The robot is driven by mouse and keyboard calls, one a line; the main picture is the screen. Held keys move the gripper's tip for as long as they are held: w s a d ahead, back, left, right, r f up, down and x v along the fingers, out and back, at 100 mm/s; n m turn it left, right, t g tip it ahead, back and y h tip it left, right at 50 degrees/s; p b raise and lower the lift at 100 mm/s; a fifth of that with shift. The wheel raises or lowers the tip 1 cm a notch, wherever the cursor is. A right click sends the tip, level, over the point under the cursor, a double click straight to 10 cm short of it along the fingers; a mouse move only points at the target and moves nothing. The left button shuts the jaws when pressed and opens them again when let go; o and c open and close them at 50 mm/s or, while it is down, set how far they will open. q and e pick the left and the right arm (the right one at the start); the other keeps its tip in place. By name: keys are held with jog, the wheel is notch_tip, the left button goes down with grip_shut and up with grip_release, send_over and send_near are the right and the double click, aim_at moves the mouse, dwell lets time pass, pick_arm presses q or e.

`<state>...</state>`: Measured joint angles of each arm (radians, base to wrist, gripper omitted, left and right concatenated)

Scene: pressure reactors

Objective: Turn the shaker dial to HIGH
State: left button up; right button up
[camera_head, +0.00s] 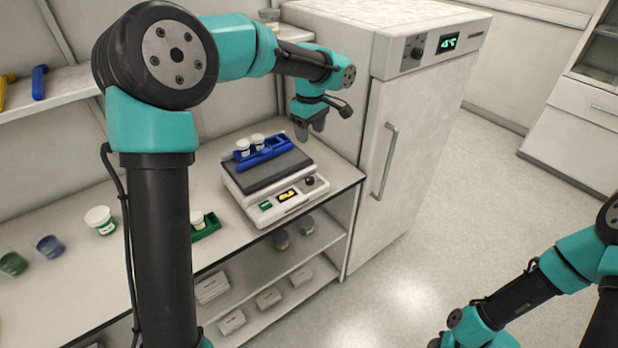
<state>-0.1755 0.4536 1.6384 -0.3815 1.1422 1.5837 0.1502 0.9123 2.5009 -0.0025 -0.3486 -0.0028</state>
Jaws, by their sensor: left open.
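The shaker (263,195) is a white box with a dark top plate, standing on the bench. Its front panel has a green button (266,206), a small yellow display (288,195) and a dark round dial (309,181) at the right end. The dial's setting is too small to read. A blue rack (265,153) with white-capped jars sits on the top plate. My left gripper (310,130) is open, pointing down above the back right of the shaker, apart from the dial. My right arm comes in at the lower right; its gripper is out of view.
A tall white cabinet (400,140) with a handle and a green temperature readout (447,42) stands right of the bench. A green rack (207,228) and a white-lidded jar (100,219) are left of the shaker. Lower shelves hold boxes (270,298). Floor at right is clear.

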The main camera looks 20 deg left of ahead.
aim_at(310, 178)
pick_arm(q)
jog(key=shift+f, duration=0.15)
notch_tip(310, 178, down, 17)
jog(key=shift+f, duration=0.1)
dwell(0.5)
jog(key=shift+c, duration=0.4)
jog(key=c, duration=0.8)
jog(key=shift+c, duration=0.2)
